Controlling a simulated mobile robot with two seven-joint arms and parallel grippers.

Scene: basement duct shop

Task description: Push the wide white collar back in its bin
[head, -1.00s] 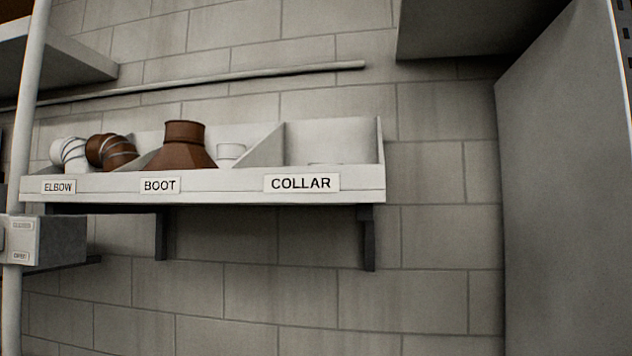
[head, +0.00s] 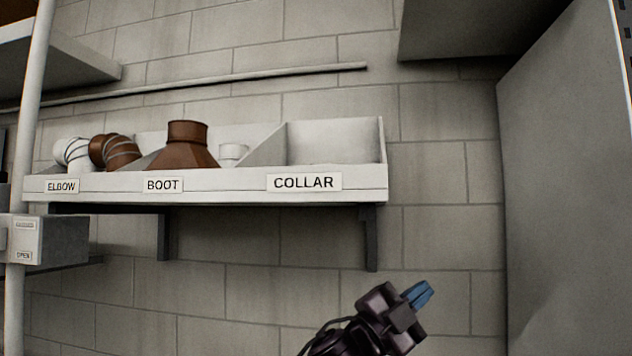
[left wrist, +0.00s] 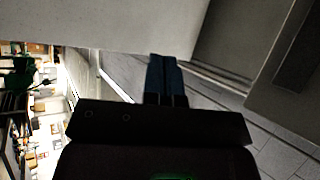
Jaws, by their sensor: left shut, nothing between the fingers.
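A shelf with bins labelled ELBOW, BOOT and COLLAR runs along the wall in the head view. The COLLAR bin (head: 335,140) is at its right end. Only a thin pale edge shows just above that bin's front lip; I cannot tell whether it is the wide white collar. My left gripper (head: 422,293) is shut and empty, below and right of the COLLAR bin, with blue fingers pointing up-right. The fingers also show in the left wrist view (left wrist: 165,75). My right gripper is out of view.
A brown boot (head: 187,148) and white and brown elbows (head: 115,152) fill the left bins. A dark bracket (head: 370,235) hangs under the shelf's right end. A grey cabinet side (head: 565,190) stands at right. Bare wall lies between.

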